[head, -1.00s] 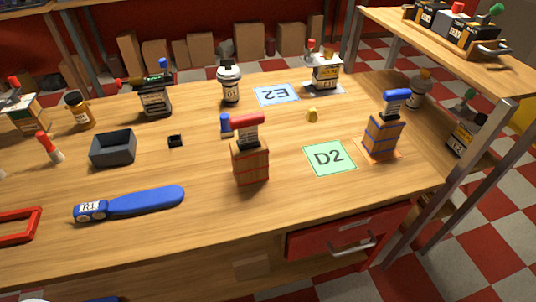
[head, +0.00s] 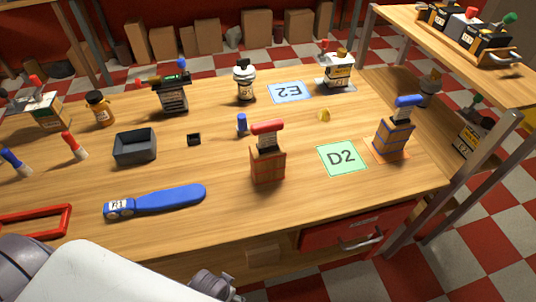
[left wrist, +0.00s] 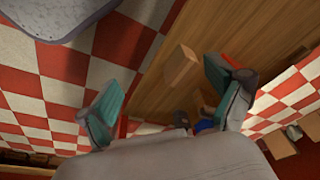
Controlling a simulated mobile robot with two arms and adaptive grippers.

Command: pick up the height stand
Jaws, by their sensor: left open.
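No thing in view is clearly marked as the height stand, and I cannot tell which one it is. Upright on the wooden table in the head view are a brick-patterned block with a red top (head: 267,163) and a similar block with a blue top (head: 393,138) on an orange mat. My left arm enters the head view at the bottom left, in front of the table. My left gripper (left wrist: 165,96) shows in the left wrist view with its teal-padded fingers wide apart and nothing between them. My right gripper is out of view.
A blue R1 tool (head: 160,200), a dark open box (head: 135,147), a red frame (head: 35,219) and a green D2 card (head: 342,158) lie on the table. A red drawer (head: 350,228) is under its front edge. A cardboard box (left wrist: 180,66) sits on wood in the left wrist view.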

